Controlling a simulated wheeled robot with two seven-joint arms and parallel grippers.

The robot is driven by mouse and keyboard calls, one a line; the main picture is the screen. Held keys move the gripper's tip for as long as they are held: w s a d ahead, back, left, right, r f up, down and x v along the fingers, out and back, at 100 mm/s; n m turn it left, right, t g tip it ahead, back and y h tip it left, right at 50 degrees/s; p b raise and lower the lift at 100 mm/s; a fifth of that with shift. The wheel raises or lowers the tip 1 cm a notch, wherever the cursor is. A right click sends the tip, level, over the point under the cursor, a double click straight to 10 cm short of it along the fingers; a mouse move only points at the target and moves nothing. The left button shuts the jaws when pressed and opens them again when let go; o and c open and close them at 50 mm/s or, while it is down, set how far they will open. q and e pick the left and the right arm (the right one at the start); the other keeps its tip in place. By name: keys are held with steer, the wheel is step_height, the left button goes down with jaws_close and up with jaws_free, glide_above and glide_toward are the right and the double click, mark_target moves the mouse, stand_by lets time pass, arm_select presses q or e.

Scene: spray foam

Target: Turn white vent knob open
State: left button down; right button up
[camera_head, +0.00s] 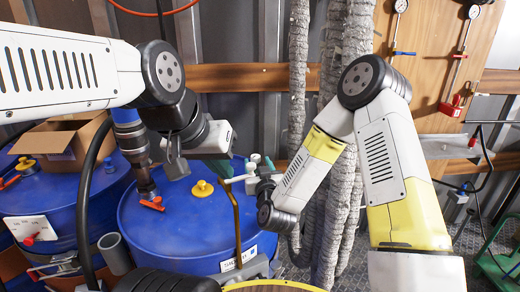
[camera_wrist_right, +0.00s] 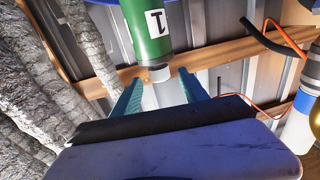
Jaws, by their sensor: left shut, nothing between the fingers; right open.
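In the head view small white fittings (camera_head: 256,160) stand near the end of my right arm, above the blue drum (camera_head: 170,225); the knob cannot be made out clearly there.
The blue drum has a yellow cap (camera_head: 202,188) and a red-orange valve handle (camera_head: 152,203). A brown pipe (camera_head: 237,225) rises in front of it. Grey wrapped pipes (camera_head: 335,130) stand behind my right arm. A cardboard box (camera_head: 65,140) sits at the left.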

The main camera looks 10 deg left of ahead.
mark_target(255, 155)
steer(key=x, duration=0.7)
steer(key=shift+w, duration=0.2)
jaws_close()
